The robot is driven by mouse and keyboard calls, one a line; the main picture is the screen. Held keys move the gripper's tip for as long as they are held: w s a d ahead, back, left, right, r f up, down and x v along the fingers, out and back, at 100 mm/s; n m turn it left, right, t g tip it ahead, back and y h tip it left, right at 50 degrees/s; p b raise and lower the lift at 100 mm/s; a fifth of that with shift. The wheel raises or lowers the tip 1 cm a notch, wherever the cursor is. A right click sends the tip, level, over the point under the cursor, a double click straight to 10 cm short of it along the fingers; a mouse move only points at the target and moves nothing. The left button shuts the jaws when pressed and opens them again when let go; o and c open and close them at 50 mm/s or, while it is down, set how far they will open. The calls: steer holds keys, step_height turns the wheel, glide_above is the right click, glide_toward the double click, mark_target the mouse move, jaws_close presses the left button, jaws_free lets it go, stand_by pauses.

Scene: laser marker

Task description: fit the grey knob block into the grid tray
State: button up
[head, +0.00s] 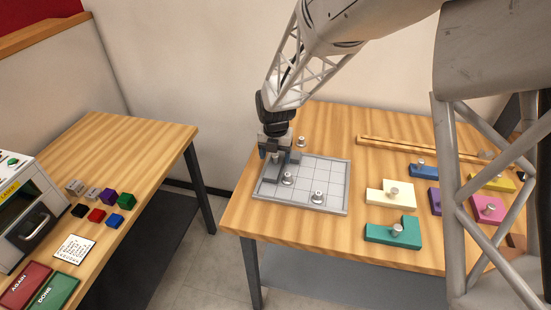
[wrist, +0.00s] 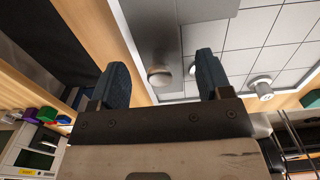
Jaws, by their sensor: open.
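The grey knob block (head: 280,168) is at the back-left corner of the grid tray (head: 339,192). I cannot tell whether it is seated flat inside the rim. My gripper (head: 275,153) is above the block, jaws apart, with the block's knob between or just below the fingers. In the wrist view, the open fingers of my gripper (wrist: 160,78) stand either side of the round knob of the grey block (wrist: 160,35), with a gap visible on both sides. The tray's pale grid (wrist: 285,30) lies right of the block there.
To the right are cream (head: 402,198), teal (head: 380,233), blue (head: 424,172) and pink (head: 487,212) knob blocks. A wooden strip (head: 400,146) lies behind.

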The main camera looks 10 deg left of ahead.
mark_target(278, 155)
step_height(278, 155, up, 10)
stand_by(0.5)
stand_by(0.5)
steer(key=s+d+r+m, duration=0.4)
steer(key=d+m, duration=0.2)
steer(key=d, duration=0.1)
steer(key=s+d+r+m+t, duration=0.1)
steer(key=s+d+r+m, duration=0.25)
steer(key=d+m, duration=0.35)
steer(key=s+d+r+m, duration=0.3)
steer(key=s+d+m, duration=0.1)
steer(key=d, duration=0.4)
steer(key=s+d+m, duration=0.6)
steer(key=s+m, duration=0.3)
steer(key=s+d+m+t, duration=0.1)
steer(key=s+d+m, duration=0.6)
steer(key=s+m, duration=0.3)
steer(key=shift+s+d+r+t, duration=0.2)
steer(key=shift+s+r+t, duration=0.1)
steer(key=shift+r, duration=0.1)
